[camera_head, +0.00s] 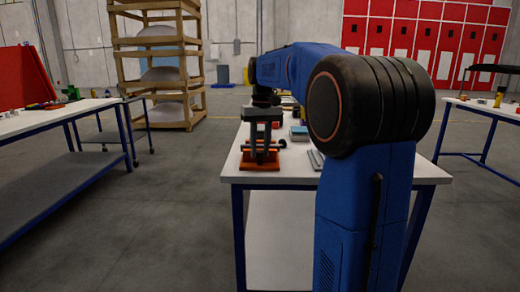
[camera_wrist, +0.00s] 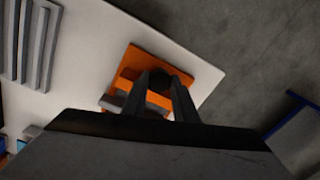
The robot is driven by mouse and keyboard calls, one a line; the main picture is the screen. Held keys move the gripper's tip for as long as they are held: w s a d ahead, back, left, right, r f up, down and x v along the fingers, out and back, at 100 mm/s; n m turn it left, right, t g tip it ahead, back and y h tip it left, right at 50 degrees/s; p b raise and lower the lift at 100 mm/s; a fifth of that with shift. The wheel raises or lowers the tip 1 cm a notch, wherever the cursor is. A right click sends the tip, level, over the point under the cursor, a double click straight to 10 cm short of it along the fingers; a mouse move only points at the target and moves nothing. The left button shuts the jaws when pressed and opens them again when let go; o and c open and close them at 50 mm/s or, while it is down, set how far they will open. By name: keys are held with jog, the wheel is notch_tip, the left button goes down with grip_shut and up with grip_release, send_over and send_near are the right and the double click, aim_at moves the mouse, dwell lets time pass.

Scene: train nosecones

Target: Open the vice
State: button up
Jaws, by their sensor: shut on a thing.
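The orange vice (camera_head: 259,164) stands at the near left corner of the white table. In the wrist view its orange body (camera_wrist: 128,61) and a grey jaw part show beyond my fingers. My gripper (camera_head: 262,147) points down over the vice from above. In the wrist view my gripper (camera_wrist: 161,84) has its dark fingers on either side of a dark round part, which looks like the vice handle (camera_wrist: 161,92). The fingers are shut on it. They hide much of the vice, so I cannot tell how far apart its jaws are.
The vice's white table (camera_head: 243,180) also holds grey bars (camera_wrist: 41,45) and a blue-grey box (camera_head: 299,133). Other tables stand at left (camera_head: 20,124) and right (camera_head: 485,107). A wooden rack (camera_head: 160,41) and red lockers (camera_head: 420,38) are behind. Grey floor lies open at left.

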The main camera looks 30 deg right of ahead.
aim_at(262, 151)
jog(key=shift+n, duration=0.5)
jog(key=shift+r, duration=0.1)
jog(key=o, duration=0.8)
jog(key=shift+w, duration=0.1)
jog(key=shift+r, duration=0.1)
jog(key=r, duration=1.7)
jog(key=shift+d, duration=0.35)
